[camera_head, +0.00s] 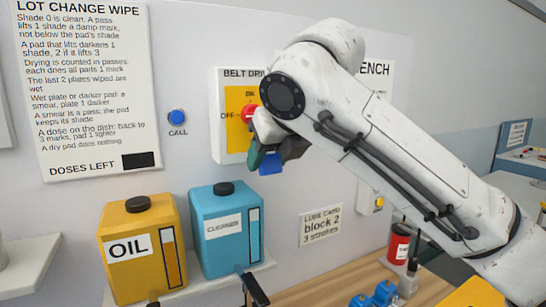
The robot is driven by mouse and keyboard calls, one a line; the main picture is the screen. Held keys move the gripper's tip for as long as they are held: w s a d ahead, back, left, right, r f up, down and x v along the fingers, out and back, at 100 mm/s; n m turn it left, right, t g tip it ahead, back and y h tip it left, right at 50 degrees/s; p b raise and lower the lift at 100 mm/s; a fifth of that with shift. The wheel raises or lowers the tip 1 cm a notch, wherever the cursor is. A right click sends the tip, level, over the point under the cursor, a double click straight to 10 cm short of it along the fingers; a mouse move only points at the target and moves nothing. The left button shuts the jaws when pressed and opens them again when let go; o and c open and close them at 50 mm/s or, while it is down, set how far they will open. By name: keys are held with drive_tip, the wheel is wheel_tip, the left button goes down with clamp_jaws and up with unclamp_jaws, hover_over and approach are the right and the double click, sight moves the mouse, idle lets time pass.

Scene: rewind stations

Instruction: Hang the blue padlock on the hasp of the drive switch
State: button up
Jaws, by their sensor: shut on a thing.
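The drive switch (235,104) is a white panel with a yellow plate and a red knob, labelled "BELT DRI..." and marked "OFF" and "ON". My arm reaches in from the right and covers its right part. My gripper (262,158) is at the panel's lower right, shut on a blue thing that looks like the blue padlock (272,164). Only a small part of the padlock shows below the dark fingers. The hasp and the padlock's shackle are hidden, so I cannot tell whether they touch.
A yellow oil can (128,262) and a blue cleaner can (215,248) stand below on a shelf. A blue call button (177,117) is left of the switch. Blue items (384,292) and a red container (399,243) are on the bench at lower right.

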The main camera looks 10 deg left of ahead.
drive_tip(key=shift+w+a+f, duration=0.1)
drive_tip(key=shift+w+a, duration=0.35)
drive_tip(key=shift+w, duration=0.25)
drive_tip(key=shift+w+a+f, duration=0.1)
drive_tip(key=shift+w+a, duration=0.35)
drive_tip(key=shift+w, duration=0.2)
drive_tip(key=shift+w+a+f+p, duration=0.2)
drive_tip(key=shift+w+a+p, duration=0.15)
drive_tip(key=shift+p, duration=0.45)
drive_tip(key=shift+w+f, duration=0.1)
drive_tip(key=shift+f, duration=0.05)
drive_tip(key=shift+f+p, duration=0.1)
drive_tip(key=shift+p, duration=0.2)
drive_tip(key=o, duration=1.1)
drive_tip(key=shift+o, duration=0.2)
